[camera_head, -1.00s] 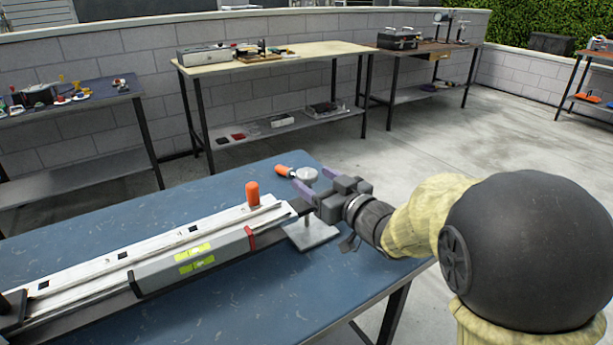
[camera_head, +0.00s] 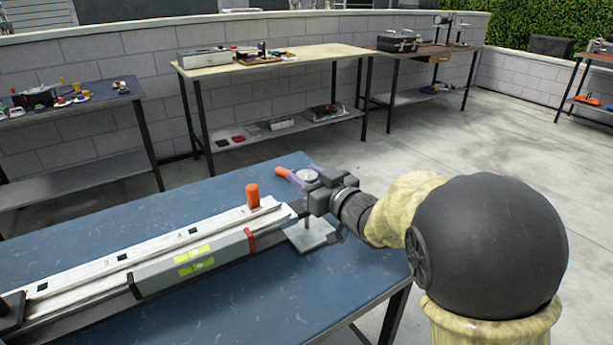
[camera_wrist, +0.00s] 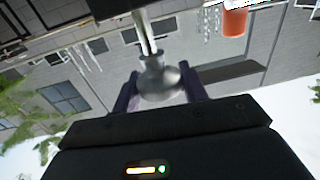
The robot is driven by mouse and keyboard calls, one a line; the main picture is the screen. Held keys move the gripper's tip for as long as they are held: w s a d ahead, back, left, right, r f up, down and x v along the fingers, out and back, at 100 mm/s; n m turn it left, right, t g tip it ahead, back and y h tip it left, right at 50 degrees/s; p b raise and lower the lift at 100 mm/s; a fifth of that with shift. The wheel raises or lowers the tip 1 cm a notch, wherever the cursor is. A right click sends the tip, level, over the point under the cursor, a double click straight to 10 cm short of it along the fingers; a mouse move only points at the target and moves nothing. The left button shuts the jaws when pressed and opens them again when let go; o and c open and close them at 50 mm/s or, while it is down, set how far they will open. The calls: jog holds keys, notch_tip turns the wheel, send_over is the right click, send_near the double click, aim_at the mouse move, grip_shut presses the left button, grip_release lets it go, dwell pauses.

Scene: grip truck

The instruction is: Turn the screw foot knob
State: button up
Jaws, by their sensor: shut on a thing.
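The screw foot knob (camera_head: 307,175) is a round silver cap at the right end of the rail assembly. In the wrist view the knob (camera_wrist: 158,84) sits on a thin metal screw, between my two purple fingers. My gripper (camera_head: 309,179) reaches in from the right and is shut on the knob; its fingertips (camera_wrist: 158,90) flank it on both sides. The screw (camera_head: 309,222) runs down to a square grey foot plate (camera_head: 309,239) on the blue table. The gripper body hides part of the screw in the head view.
An orange upright peg (camera_head: 252,195) stands near the rail's end. An orange handle (camera_head: 282,172) lies just left of the knob. The blue table (camera_head: 165,215) is bare behind the rail.

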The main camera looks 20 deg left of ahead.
jog(key=shift+n+g+p, duration=0.3)
jog(key=shift+n+p, duration=0.1)
jog(key=n+g+y+p, duration=0.1)
jog(key=g+p, duration=0.1)
jog(key=n+g+y+p, duration=0.1)
jog(key=n+g+p, duration=0.1)
jog(key=n+g+y+p, duration=0.1)
jog(key=g, duration=0.1)
jog(key=shift+w+d+r+g+p, duration=0.1)
jog(key=shift+r+g+p, duration=0.2)
jog(key=shift+p, duration=0.1)
jog(key=n+g+p, duration=0.2)
jog(key=shift+f+g, duration=0.1)
jog(key=shift+g, duration=0.3)
jog(key=shift+f+n+g+p, duration=0.15)
jog(key=shift+n+g+p, duration=0.5)
jog(key=shift+g, duration=0.15)
jog(key=o, duration=1)
jog(key=shift+c, duration=0.2)
jog(key=w+d, duration=0.1)
jog(key=d, duration=1.6)
jog(key=shift+p, duration=0.45)
